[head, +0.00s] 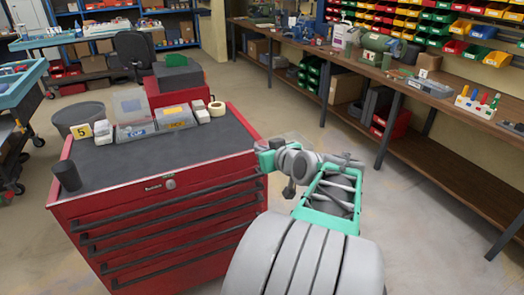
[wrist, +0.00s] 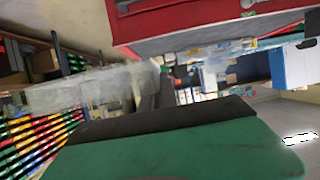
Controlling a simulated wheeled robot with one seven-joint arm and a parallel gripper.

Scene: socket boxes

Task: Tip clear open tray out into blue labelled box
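My gripper (head: 267,156) is in the air just right of the red cabinet in the head view, with its fingers hard to make out. In the wrist view a see-through clear tray (wrist: 85,90) lies at the dark fingers (wrist: 163,92), which appear closed on its edge. The tray is only a faint shape beside my gripper in the head view, and its contents cannot be made out. The blue labelled box (head: 138,133) stands on the cabinet top, left of and apart from my gripper. A clear upright panel rises behind it.
A red case stands at the back. The top's front middle is clear. A long workbench runs at right.

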